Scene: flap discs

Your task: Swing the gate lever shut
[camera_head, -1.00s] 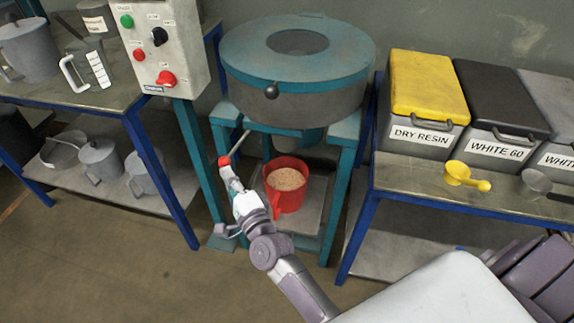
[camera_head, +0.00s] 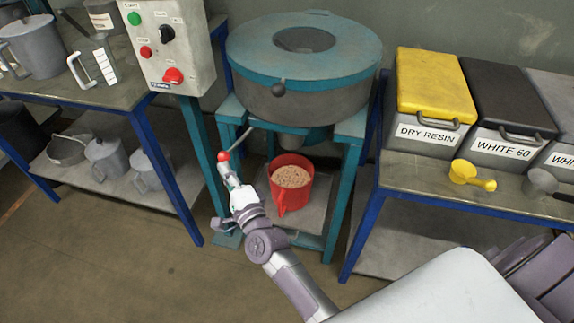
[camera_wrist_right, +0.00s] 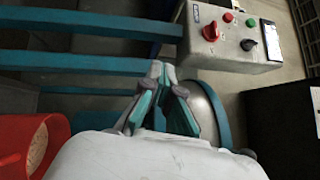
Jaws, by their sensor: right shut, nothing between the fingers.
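The gate lever (camera_head: 240,141) is a thin rod with a red ball knob (camera_head: 223,155), sticking out to the left under the mixer's round drum (camera_head: 325,100). My right gripper (camera_head: 227,172) is shut and empty, its fingertips right at the knob's lower side; I cannot tell whether they touch. In the right wrist view the closed fingertips (camera_wrist_right: 160,72) meet, and no knob is visible there. A red bucket (camera_head: 276,190) filled with tan grain stands under the drum, right of my gripper. The left gripper is out of view.
The mixer's teal legs (camera_head: 352,190) frame the bucket. A control box (camera_head: 180,50) stands left above the lever. A left bench (camera_head: 110,98) holds metal pots, and a right bench (camera_head: 425,180) holds labelled bins and a yellow scoop (camera_head: 468,174).

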